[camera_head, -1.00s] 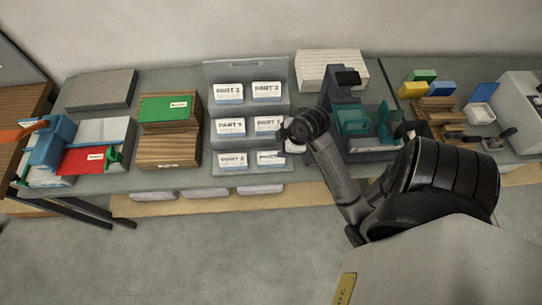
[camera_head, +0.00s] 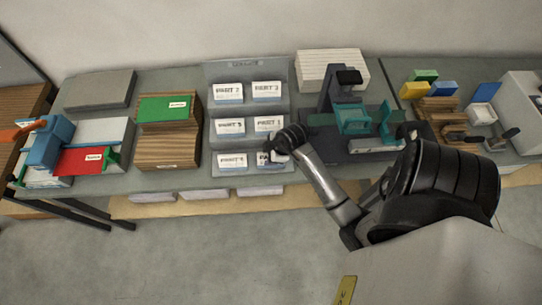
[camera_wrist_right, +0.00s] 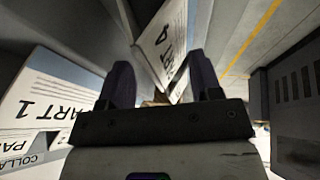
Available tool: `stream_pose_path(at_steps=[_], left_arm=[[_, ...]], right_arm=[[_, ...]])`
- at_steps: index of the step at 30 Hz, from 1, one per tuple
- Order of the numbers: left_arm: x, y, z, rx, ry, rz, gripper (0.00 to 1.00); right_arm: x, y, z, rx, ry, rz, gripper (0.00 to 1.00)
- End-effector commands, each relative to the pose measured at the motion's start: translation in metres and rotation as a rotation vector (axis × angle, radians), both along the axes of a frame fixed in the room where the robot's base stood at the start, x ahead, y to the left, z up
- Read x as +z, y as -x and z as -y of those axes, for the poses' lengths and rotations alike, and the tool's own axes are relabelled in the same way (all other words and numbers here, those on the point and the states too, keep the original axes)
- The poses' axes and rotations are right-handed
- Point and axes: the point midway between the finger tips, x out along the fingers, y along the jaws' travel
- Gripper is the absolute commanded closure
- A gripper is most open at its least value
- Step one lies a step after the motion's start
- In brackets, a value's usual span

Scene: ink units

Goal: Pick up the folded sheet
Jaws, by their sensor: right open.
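A tiered grey rack (camera_head: 246,69) in the head view holds several folded white sheets with part labels. My right gripper (camera_head: 267,156) is at its bottom right sheet (camera_head: 276,161) and partly hides it. In the right wrist view, the open right gripper (camera_wrist_right: 162,82) has a folded white sheet (camera_wrist_right: 160,45) with a printed label between its two fingers. I cannot tell whether a finger touches it. Another sheet marked PART 1 (camera_wrist_right: 45,98) is at the left of that view. My left gripper is not in view.
A teal and dark machine (camera_head: 352,119) stands right of the rack, close to my right forearm. Wooden blocks with a green sheet (camera_head: 163,107) are left of the rack. A blue device (camera_head: 48,148) and a red sheet (camera_head: 82,161) lie at the far left.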

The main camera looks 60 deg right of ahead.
Motion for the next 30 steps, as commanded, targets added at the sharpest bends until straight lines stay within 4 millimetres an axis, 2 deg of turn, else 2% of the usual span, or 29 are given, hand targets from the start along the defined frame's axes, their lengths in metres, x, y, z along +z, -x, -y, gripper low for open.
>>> stream_pose_path(at_steps=[30], left_arm=[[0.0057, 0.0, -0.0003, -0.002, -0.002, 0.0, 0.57]], right_arm=[[-0.0075, -0.0009, -0.0004, -0.001, -0.001, -0.001, 0.41]])
